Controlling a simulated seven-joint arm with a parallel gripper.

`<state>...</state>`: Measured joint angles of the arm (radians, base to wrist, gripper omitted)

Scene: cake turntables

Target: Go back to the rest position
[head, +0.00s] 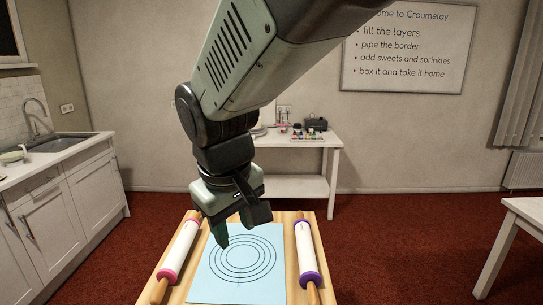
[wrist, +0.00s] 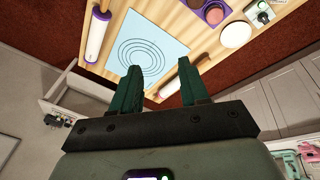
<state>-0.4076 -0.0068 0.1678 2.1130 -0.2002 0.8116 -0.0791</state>
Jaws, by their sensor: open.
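My gripper (head: 234,226) hangs at the end of my arm above the far part of the wooden table, over the light blue mat. In the wrist view my gripper (wrist: 158,88) shows two green fingers spread wide apart with nothing between them. The blue mat (head: 205,285) with black concentric rings lies flat between two rolling pins. No cake turntable shows in either view.
A rolling pin with pink rings (head: 180,250) lies left of the mat and one with purple rings (head: 307,255) lies right. In the wrist view a purple tray (wrist: 212,12) and a pale round item (wrist: 237,34) sit on the table. A white side table (head: 300,142) stands behind.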

